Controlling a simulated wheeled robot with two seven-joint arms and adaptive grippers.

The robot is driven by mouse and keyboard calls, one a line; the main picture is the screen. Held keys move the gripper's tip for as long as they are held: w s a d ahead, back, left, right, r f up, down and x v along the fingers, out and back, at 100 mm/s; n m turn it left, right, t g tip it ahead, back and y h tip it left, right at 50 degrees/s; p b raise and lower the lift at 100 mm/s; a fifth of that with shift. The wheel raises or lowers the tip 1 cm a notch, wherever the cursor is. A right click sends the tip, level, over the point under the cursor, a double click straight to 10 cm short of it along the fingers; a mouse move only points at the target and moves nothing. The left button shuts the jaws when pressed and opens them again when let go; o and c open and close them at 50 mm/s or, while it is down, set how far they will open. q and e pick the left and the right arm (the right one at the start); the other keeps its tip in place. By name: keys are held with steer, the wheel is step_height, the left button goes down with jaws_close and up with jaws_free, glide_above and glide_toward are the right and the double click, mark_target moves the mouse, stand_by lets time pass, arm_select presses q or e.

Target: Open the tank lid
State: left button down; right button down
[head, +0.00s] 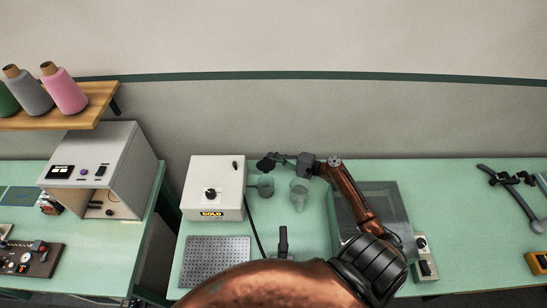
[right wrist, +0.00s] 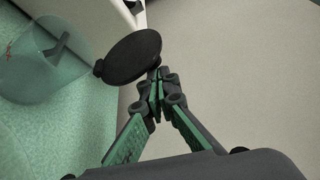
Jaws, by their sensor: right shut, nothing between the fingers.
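The tank is a small clear round vessel (head: 266,188) beside the white box in the head view. Its clear wall (right wrist: 38,62) fills the upper left of the right wrist view. Its black round lid (right wrist: 133,56) is raised off the opening and tilted, with a small dark joint at the tank's rim. The lid also shows in the head view (head: 265,165). My right gripper (right wrist: 156,88) is shut and empty, its tips close to the lid's edge; I cannot tell whether they touch. It also shows in the head view (head: 280,157). My left gripper is out of view.
A white box (head: 213,187) with a knob stands left of the tank. A clear beaker (head: 299,194) stands right of it. A transparent bin (head: 391,201) is under my right arm. A perforated plate (head: 215,261) and a dark upright part (head: 283,241) lie nearer.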

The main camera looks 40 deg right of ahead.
step_height(320, 180, up, 10)
stand_by(0.5)
